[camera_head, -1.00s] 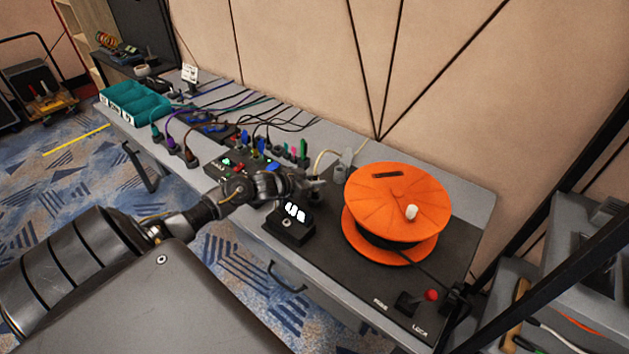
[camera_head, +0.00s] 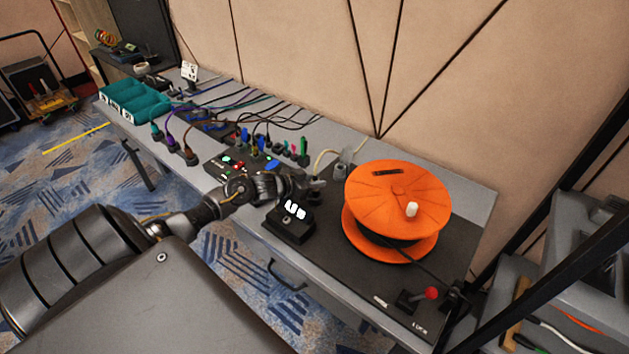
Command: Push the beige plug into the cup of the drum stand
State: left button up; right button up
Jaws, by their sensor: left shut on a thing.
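My left gripper (camera_head: 314,184) is over the grey table, just left of the orange cable drum (camera_head: 397,200). It is shut on what appears to be the beige plug, which its fingers hide almost fully. A beige cable (camera_head: 322,157) arcs from the gripper up toward the back of the table. The drum sits on its dark stand (camera_head: 375,283). A small grey cup (camera_head: 340,172) stands at the drum's left edge, a little right of the gripper and apart from it. My right gripper is out of view.
A red-knobbed lever (camera_head: 431,293) is at the stand's front right. Teal cases (camera_head: 135,102) fill the table's far left end.

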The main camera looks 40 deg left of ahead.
pick_arm(q)
jog(key=shift+d+f, duration=0.1)
jog(key=shift+f, duration=0.1)
jog(key=o, duration=1.1)
jog(key=shift+s, duration=0.1)
jog(key=shift+c, duration=0.2)
jog(key=shift+f, duration=0.1)
jog(key=shift+s, duration=0.55)
jog(key=v, duration=0.5)
jog(key=r+v, duration=0.1)
jog(key=v, duration=0.4)
jog(key=shift+w+b, duration=0.25)
jog(key=shift+b, duration=0.1)
jog(key=shift+a, duration=0.2)
